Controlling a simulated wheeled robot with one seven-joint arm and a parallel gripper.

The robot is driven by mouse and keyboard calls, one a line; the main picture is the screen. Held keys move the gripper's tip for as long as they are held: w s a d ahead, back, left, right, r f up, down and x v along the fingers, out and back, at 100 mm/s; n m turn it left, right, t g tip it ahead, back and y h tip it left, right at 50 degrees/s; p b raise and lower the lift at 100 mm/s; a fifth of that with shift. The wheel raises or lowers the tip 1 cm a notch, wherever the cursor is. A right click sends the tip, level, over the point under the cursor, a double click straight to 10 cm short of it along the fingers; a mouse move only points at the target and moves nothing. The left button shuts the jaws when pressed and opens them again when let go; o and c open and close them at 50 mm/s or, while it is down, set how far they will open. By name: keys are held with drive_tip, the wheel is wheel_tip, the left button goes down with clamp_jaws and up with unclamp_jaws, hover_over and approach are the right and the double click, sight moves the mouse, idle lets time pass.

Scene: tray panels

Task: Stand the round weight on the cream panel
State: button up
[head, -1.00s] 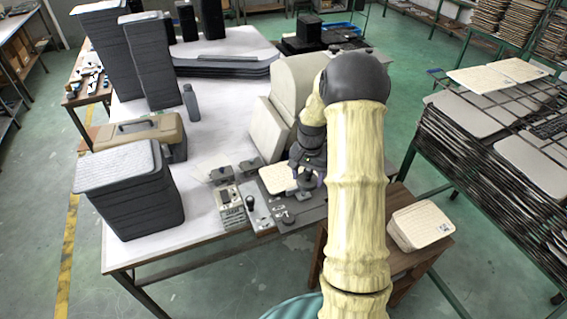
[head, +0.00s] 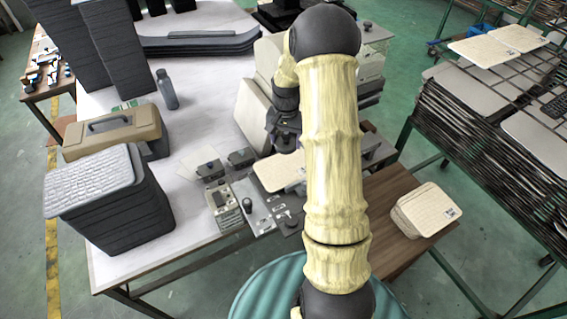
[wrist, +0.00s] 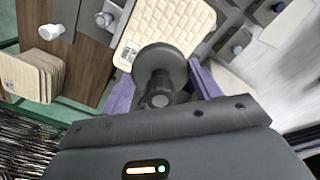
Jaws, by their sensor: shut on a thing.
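The cream panel (head: 272,175) lies flat on the machine's bed at the table's front edge. It has a quilted surface, also seen in the wrist view (wrist: 178,22). My gripper (wrist: 162,92), with purple fingers, is shut on the round weight (wrist: 160,62), a dark grey disc with a knob. In the wrist view the weight overlaps the panel's near edge; its height above the panel cannot be told. In the head view my gripper (head: 287,142) is at the panel's far side, and my arm hides part of the area.
A control box (head: 225,208) and knobs stand left of the panel. A stack of cream panels (head: 425,212) sits on the brown wooden stand (head: 385,195) at right. The beige machine housing (head: 252,115) rises behind. A dark tray stack (head: 110,205) stands at left.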

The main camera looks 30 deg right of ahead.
drive_tip(key=shift+s+r, duration=0.1)
drive_tip(key=p, duration=0.2)
hover_over(286, 167)
drive_tip(key=shift+f, duration=2.95)
drive_tip(key=shift+f+p, duration=0.8)
drive_tip(key=shift+f, duration=1.3)
drive_tip(key=o, duration=1.4)
drive_tip(key=shift+f, duration=0.15)
